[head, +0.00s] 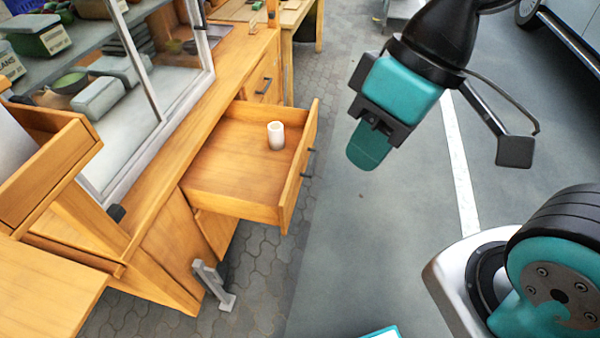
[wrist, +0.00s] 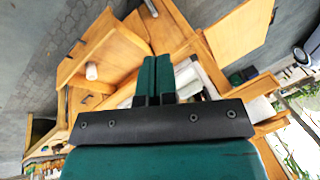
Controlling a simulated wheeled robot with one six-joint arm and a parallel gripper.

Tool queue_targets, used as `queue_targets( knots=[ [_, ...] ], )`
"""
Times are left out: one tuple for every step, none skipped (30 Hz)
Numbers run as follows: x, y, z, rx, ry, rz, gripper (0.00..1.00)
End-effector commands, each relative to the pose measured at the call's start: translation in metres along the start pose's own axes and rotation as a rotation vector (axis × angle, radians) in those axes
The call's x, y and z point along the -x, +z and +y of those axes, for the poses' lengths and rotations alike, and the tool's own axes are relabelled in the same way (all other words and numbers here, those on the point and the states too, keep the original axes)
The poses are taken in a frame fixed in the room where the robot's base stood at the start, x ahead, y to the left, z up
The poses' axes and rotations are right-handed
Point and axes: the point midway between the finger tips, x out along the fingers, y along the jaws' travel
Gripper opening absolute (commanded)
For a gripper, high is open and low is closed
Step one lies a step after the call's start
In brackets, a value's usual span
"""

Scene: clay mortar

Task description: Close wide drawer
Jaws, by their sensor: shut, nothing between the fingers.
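The wide drawer (head: 232,190) is pulled out of the wooden cabinet in the head view, with its front panel (head: 300,170) facing right. A dark bar handle (head: 309,162) sits on that front. A white cylinder (head: 276,135) stands inside, towards the back corner near the front panel. My gripper (head: 366,152) is shut and empty, in the air to the right of the drawer front and apart from it. The wrist view shows the shut teal fingers (wrist: 154,75), with the open drawer (wrist: 98,62) and the white cylinder (wrist: 92,72) to their left.
A second closed drawer with a handle (head: 263,86) is farther back in the cabinet. A glass-fronted case (head: 150,90) stands on the worktop. A grey metal bracket (head: 213,284) stands on the paving below the drawer. The grey floor right of the drawer looks clear.

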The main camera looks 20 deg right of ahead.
Motion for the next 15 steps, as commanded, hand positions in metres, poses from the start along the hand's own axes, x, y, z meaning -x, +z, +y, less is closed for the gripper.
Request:
queue_targets(
  knots=[
    [-0.006, 0.000, 0.003, -0.009, -0.003, 0.001, 0.00],
    [-0.011, -0.001, 0.006, -0.018, -0.006, 0.004, 0.00],
    [-0.022, -0.002, 0.011, -0.037, -0.013, 0.008, 0.00],
    [-0.031, -0.003, 0.017, -0.054, -0.020, 0.012, 0.00],
    [-0.043, -0.005, 0.022, -0.075, -0.029, 0.019, 0.00],
    [-0.061, -0.008, 0.032, -0.111, -0.042, 0.029, 0.00],
    [-0.076, -0.010, 0.041, -0.143, -0.054, 0.039, 0.00],
    [-0.091, -0.013, 0.051, -0.177, -0.068, 0.049, 0.00],
    [-0.112, -0.016, 0.065, -0.226, -0.086, 0.066, 0.00],
    [-0.128, -0.018, 0.075, -0.264, -0.102, 0.080, 0.00],
    [-0.142, -0.020, 0.086, -0.304, -0.115, 0.095, 0.00],
    [-0.162, -0.023, 0.100, -0.354, -0.135, 0.117, 0.00],
    [-0.176, -0.025, 0.112, -0.394, -0.149, 0.133, 0.00],
    [-0.190, -0.026, 0.123, -0.435, -0.163, 0.150, 0.00],
    [-0.209, -0.027, 0.139, -0.489, -0.182, 0.173, 0.00]
  ],
)
